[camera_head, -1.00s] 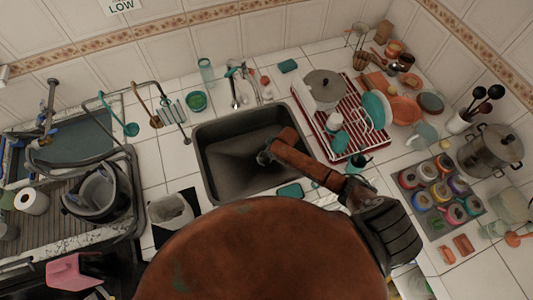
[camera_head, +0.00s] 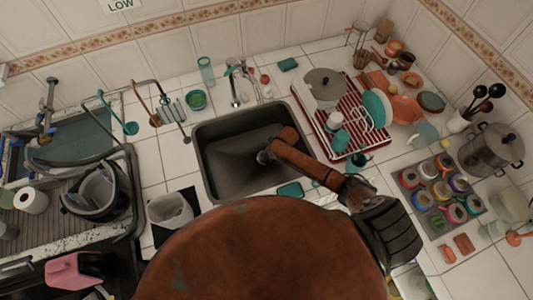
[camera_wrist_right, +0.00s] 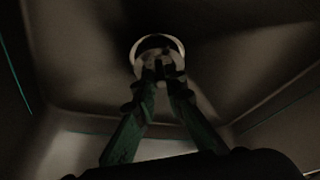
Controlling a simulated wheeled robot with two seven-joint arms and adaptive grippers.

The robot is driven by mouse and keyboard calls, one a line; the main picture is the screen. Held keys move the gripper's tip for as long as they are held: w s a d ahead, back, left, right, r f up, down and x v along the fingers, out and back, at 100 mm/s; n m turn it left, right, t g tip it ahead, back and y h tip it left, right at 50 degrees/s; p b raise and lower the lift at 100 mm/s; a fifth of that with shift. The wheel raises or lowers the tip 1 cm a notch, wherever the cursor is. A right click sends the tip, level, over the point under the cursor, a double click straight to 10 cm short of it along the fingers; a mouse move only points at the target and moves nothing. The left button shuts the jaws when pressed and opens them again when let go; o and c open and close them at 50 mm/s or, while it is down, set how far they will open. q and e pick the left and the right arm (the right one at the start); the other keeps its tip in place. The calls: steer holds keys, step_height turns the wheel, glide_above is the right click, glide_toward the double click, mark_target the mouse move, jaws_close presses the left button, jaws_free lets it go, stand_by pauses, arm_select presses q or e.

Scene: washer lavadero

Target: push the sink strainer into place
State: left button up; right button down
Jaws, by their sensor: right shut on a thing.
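The dark sink basin (camera_head: 232,170) is in the middle of the head view. My right arm reaches down into it, and my right gripper (camera_head: 266,156) is low inside, small and dark there. In the right wrist view, the two greenish fingers of my right gripper (camera_wrist_right: 163,80) come together at the sink strainer (camera_wrist_right: 158,46). The strainer is a dark round piece within a pale ring at the basin floor, and the fingers are shut on it. The fingertips hide its near side, and I cannot tell how deep it sits. My left gripper is not in view.
A faucet (camera_head: 235,90) stands behind the basin. A red dish rack (camera_head: 318,127) with dishes is close on the right. A white container (camera_head: 170,211) stands at the front left. The basin walls surround my right gripper.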

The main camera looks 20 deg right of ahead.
steer(key=shift+f+b, duration=0.55)
steer(key=shift+f, duration=0.35)
steer(key=c, duration=1.9)
jaws_free()
steer(key=shift+o, duration=0.7)
steer(key=o, duration=0.3)
steer(key=shift+r, duration=0.1)
steer(key=shift+p+v, duration=3)
steer(key=shift+p, duration=0.55)
